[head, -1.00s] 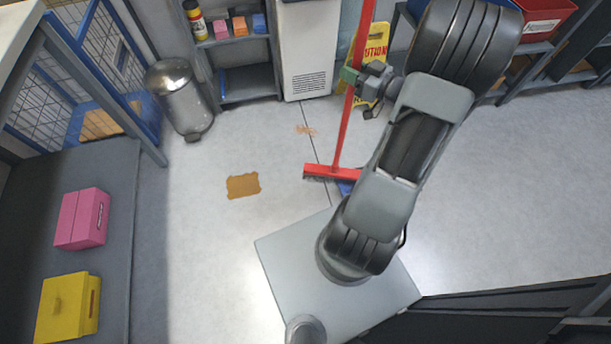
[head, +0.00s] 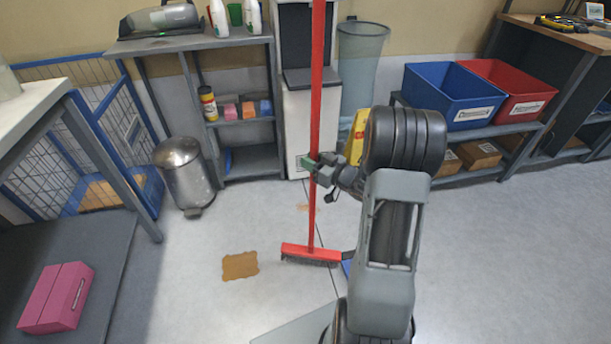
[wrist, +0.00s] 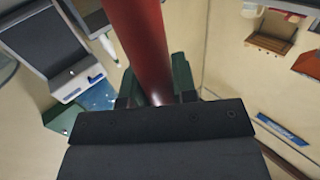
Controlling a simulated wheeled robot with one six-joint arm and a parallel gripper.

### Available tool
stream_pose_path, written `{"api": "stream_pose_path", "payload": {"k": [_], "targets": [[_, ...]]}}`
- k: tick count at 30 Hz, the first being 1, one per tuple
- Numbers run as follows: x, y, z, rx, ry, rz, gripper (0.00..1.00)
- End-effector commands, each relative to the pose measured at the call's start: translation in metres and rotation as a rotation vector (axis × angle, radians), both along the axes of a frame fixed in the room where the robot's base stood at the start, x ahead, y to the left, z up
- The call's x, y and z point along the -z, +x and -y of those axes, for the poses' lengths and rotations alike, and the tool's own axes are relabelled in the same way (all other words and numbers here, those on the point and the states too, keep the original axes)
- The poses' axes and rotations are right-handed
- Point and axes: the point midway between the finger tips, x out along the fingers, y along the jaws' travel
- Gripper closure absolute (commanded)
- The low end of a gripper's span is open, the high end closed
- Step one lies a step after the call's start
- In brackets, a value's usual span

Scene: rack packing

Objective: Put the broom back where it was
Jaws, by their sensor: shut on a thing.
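The broom (head: 312,215) has a long red handle and a wide red head with dark bristles. It stands upright in the head view, its head at floor level in front of the white dispenser. I cannot tell whether the bristles touch the floor. My gripper (head: 318,168) is shut on the handle, partway up. In the wrist view the red handle (wrist: 143,45) passes between the green-tipped fingers (wrist: 155,92). The top of the handle runs out of the head view.
A brown stain (head: 240,266) lies on the floor left of the broom head. A metal bin (head: 185,172), a grey shelf (head: 250,135), a white dispenser (head: 297,125) and a yellow caution sign (head: 355,135) stand behind. Blue (head: 452,98) and red (head: 512,90) crates sit at right. The right floor is clear.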

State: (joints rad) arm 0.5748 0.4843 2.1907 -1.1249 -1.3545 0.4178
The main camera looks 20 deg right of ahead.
Motion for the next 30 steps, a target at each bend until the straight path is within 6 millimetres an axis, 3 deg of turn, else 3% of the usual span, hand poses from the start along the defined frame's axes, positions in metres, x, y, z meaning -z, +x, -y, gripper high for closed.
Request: {"api": "stream_pose_path", "payload": {"k": [11,20,30], "targets": [[0.015,0.010,-0.008,0.000,0.000,0.004,1.00],[0.050,0.013,-0.012,0.001,0.000,0.002,1.00],[0.051,0.013,-0.012,0.001,0.000,0.004,1.00]]}}
